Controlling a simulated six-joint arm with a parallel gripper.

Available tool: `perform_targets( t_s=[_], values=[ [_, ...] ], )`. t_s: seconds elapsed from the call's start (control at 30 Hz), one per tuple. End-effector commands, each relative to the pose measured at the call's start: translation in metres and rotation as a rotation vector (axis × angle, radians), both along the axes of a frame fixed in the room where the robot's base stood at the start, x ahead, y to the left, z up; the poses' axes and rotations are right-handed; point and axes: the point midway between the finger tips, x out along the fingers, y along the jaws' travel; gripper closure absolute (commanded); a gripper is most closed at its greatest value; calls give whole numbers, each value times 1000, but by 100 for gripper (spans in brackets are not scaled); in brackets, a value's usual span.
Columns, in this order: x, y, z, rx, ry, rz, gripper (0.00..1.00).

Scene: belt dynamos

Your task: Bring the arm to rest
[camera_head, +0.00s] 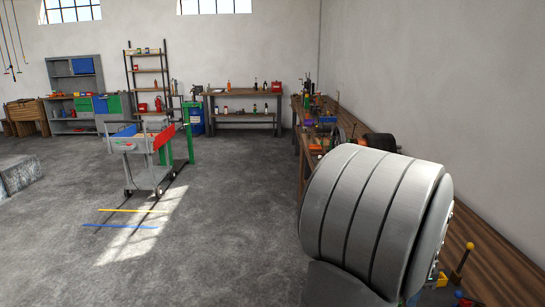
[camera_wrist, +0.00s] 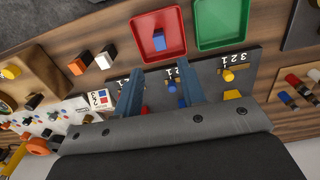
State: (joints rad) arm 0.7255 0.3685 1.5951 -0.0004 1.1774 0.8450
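My gripper (camera_wrist: 160,68) shows in the wrist view with its two blue fingers spread apart. I see nothing held between the fingertips. It hangs over a wooden workbench (camera_wrist: 85,82), with a dark panel (camera_wrist: 212,84) marked 3 2 1 below it. Small blue and yellow pieces show on the panel between and beside the fingers; a yellow peg (camera_wrist: 228,76) stands to their right. Whether the fingers touch anything is unclear. In the head view, my large grey arm link fills the right foreground and the gripper is hidden.
A red tray (camera_wrist: 174,50) with a blue block in it and a green tray (camera_wrist: 222,20) lie beyond the fingertips. Knobs crowd the bench at left. The head view shows the long bench (camera_head: 490,262) by the right wall, a cart (camera_head: 147,170) and open floor.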

Motion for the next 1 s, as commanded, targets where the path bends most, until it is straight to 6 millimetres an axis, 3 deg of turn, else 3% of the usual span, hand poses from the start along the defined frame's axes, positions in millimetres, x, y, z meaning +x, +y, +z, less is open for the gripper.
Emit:
perform_targets(
  t_s=[0.17, 0.2, 0.77, 0.8, 1.0],
  values=[
    [0, 0, 34, -2, -2, 0, 63],
    [-1, 1, 19, 4, 5, 0, 63],
    [-1, 1, -95, 4, 3, 1, 63],
    [1, -1, -81, -3, -5, 1, 63],
    [-6, -3, -43, -3, -2, -4, 63]
  ],
)
